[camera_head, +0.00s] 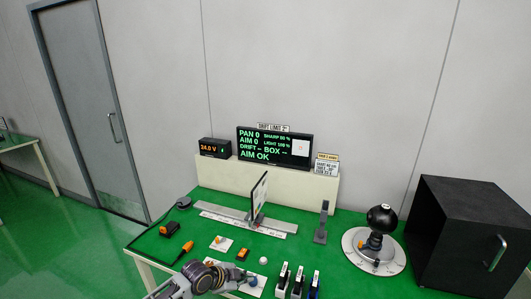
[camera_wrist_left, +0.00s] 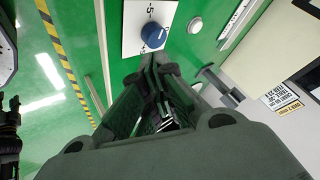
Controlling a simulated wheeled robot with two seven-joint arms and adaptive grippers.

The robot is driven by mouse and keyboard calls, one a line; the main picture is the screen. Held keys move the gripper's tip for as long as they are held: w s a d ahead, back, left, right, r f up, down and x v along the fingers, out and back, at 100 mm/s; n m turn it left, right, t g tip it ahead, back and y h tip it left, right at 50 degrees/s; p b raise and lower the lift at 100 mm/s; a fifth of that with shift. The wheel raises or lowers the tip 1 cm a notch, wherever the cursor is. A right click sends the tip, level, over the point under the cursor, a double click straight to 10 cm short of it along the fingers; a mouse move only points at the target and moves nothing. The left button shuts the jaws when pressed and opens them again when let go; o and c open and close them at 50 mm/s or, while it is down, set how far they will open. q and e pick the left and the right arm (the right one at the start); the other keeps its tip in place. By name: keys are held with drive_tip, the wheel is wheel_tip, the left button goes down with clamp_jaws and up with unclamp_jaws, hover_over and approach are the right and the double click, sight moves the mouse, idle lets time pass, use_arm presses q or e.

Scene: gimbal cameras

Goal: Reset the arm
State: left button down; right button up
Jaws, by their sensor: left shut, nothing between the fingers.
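My left arm comes in at the bottom of the head view, and its gripper (camera_head: 238,277) is low over the front of the green table (camera_head: 345,283). In the left wrist view the left gripper's fingers (camera_wrist_left: 160,72) are closed together with nothing between them. A blue round knob (camera_wrist_left: 153,36) on a white scale plate (camera_wrist_left: 135,20) appears just beyond the fingertips; I cannot tell whether they touch.
A thin upright panel (camera_head: 259,195) stands on a grey rail (camera_head: 222,217). A black ball on a round base (camera_head: 358,257) and a black box (camera_head: 465,240) are at right. Several small holders (camera_head: 298,280) stand near the gripper. A display (camera_head: 273,147) reads "AIM OK".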

use_arm(q)
drive_tip(key=s+d+r+n+y, duration=0.15)
drive_tip(key=s+n, duration=0.35)
drive_tip(key=s, duration=0.6)
drive_tip(key=s+a+r+n+g+y, duration=0.2)
drive_tip(key=s+a+n+y, duration=0.3)
drive_tip(key=s+a+n, duration=0.8)
drive_tip(key=s+a+f+m+g, duration=0.1)
drive_tip(key=s+a+f+m, duration=0.15)
drive_tip(key=f, duration=1.45)
drive_tip(key=s+a+f+m+g, duration=0.1)
drive_tip(key=s+f, duration=0.2)
drive_tip(key=f, duration=1.4)
drive_tip(key=s+a+f, duration=0.2)
drive_tip(key=s+f, duration=0.7)
drive_tip(key=s, duration=0.2)
drive_tip(key=s+a+f+g, duration=0.1)
drive_tip(key=s+f, duration=0.9)
drive_tip(key=s, duration=0.1)
drive_tip(key=shift+s+a+f, duration=0.15)
drive_tip(key=shift+a+f, duration=0.05)
drive_tip(key=shift+a, duration=0.15)
